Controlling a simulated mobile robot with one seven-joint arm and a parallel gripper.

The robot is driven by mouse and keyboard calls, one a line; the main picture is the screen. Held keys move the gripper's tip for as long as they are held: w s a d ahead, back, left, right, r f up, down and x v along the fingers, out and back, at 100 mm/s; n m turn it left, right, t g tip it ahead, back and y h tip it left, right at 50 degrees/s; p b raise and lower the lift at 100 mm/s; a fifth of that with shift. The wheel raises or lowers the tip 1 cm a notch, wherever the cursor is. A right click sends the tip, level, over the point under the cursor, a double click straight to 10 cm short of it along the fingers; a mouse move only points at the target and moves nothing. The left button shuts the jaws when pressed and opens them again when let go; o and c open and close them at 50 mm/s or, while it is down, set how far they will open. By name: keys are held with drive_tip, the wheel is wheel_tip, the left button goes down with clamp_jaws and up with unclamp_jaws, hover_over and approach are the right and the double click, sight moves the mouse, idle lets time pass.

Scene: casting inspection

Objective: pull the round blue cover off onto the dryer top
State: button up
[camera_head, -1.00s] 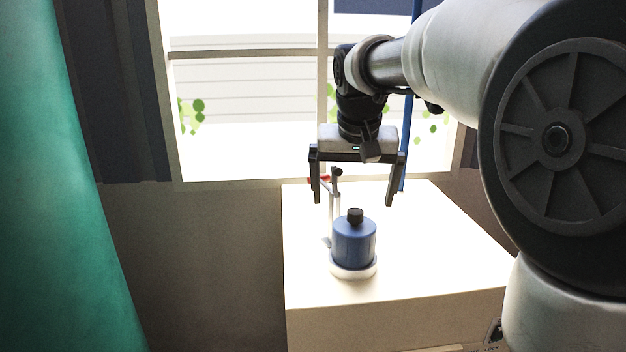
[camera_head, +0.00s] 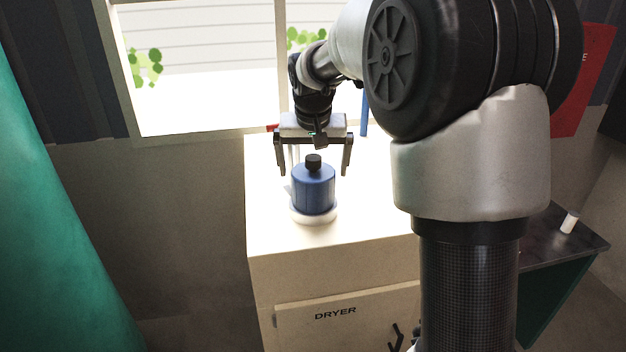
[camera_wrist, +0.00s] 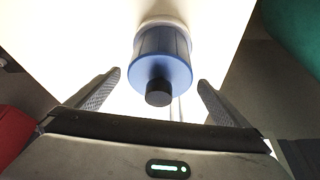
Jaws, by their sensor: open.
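The round blue cover (camera_head: 313,190) with a black knob (camera_head: 313,162) on top stands upright on a white round base (camera_head: 314,217). It sits on the pale dryer top (camera_head: 272,236). My gripper (camera_head: 312,172) is open and empty, above and behind the cover, with its fingers spread wide. In the wrist view the cover (camera_wrist: 162,62) is ahead of the fingertips (camera_wrist: 160,80), about centred between them, with the knob (camera_wrist: 159,93) toward the gripper. The fingers appear clear of the cover.
A thin metal post stands behind the cover, mostly hidden. A bright window (camera_head: 200,70) is behind the dryer. A green curtain-like surface (camera_head: 55,240) is at left. A dark table (camera_head: 560,238) with a small white cylinder (camera_head: 569,222) is at right.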

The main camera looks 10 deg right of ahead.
drive_tip(key=shift+x, duration=3.2)
drive_tip(key=c, duration=1.2)
drive_tip(key=shift+r, duration=2.2)
drive_tip(key=shift+r, duration=0.15)
drive_tip(key=shift+r, duration=1.9)
